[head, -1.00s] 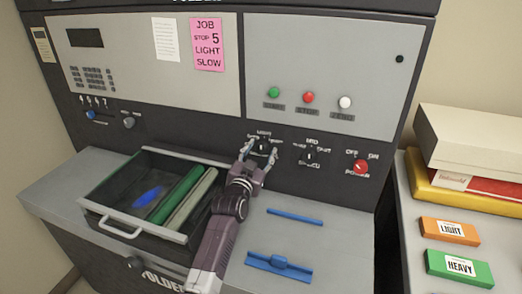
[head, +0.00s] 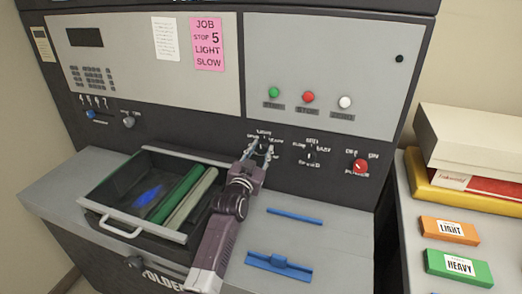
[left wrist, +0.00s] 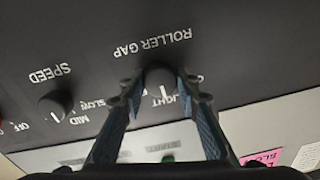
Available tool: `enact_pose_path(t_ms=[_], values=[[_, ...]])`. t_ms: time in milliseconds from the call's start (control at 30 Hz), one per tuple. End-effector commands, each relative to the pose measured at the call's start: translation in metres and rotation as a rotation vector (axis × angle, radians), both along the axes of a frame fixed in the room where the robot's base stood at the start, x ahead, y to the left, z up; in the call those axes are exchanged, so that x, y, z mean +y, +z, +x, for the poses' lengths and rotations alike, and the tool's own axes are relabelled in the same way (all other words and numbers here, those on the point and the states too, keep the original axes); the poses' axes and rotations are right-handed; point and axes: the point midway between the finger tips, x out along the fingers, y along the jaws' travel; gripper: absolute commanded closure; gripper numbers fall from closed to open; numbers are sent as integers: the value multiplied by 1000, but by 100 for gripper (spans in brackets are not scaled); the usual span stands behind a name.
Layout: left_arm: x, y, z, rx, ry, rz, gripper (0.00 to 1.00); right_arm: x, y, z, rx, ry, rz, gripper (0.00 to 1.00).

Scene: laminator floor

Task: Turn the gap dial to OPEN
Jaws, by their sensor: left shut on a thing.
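The gap dial (left wrist: 160,78) is a dark round knob on the black panel, under the upside-down words ROLLER GAP in the left wrist view. Its white pointer mark is directed toward the LIGHT label. The OPEN label is mostly hidden behind a finger. In the head view the dial (head: 262,148) sits left of the speed dial, partly covered by my gripper. My left gripper (left wrist: 162,82) has one finger on each side of the knob and is shut on it. In the head view my left gripper (head: 260,152) reaches up to the panel. My right gripper is not in view.
The speed dial (head: 309,157) and red power knob (head: 360,167) are to the right. Green, red and white buttons (head: 308,97) sit above. An open tray (head: 107,213) with rollers is left of my arm. Blue parts (head: 278,263) lie on the ledge to the right.

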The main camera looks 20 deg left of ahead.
Motion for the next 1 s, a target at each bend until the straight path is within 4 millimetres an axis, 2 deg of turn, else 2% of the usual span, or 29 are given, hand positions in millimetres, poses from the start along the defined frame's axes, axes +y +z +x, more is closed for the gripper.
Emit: enact_pose_path(t_ms=[1000], values=[[1,1,0,29,0,-843,95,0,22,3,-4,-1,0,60]])
